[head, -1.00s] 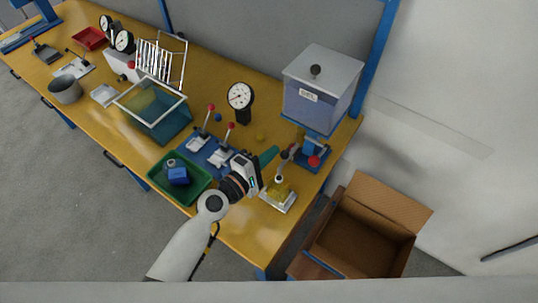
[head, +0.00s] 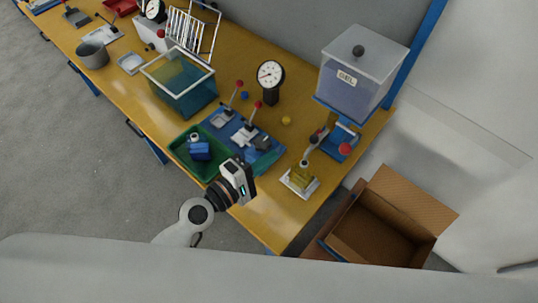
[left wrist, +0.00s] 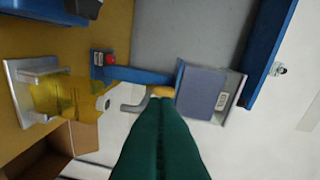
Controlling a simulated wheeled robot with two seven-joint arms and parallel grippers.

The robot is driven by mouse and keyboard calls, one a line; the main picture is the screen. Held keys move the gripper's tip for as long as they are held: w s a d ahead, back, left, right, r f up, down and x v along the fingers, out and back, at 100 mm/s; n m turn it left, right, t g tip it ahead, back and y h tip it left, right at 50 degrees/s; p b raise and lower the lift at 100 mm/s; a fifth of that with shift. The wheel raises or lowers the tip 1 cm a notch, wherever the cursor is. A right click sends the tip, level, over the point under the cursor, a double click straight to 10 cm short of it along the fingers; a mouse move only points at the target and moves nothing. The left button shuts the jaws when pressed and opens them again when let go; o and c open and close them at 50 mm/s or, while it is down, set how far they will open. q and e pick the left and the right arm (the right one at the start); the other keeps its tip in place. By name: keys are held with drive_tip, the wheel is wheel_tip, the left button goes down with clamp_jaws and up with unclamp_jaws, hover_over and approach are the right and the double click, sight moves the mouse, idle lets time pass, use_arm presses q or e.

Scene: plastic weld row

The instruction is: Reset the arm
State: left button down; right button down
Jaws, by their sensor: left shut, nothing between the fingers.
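My left gripper (head: 265,160) reaches over the front of the yellow workbench, at the right end of the green tray and beside the blue lever fixture. In the left wrist view its long green fingers (left wrist: 161,115) lie together with nothing between them. A small yellow thing shows just past their tips; I cannot tell whether they touch it. My arm is bent low at the bench's front edge. My right gripper is in neither view.
The green tray (head: 181,158) holds a blue part (head: 200,151). The blue lever fixture (head: 218,119), a dial gauge (head: 270,75), the gel dispenser (head: 352,90) and a yellow block (head: 301,176) on a white plate stand nearby. An open cardboard box (head: 412,190) is at the right.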

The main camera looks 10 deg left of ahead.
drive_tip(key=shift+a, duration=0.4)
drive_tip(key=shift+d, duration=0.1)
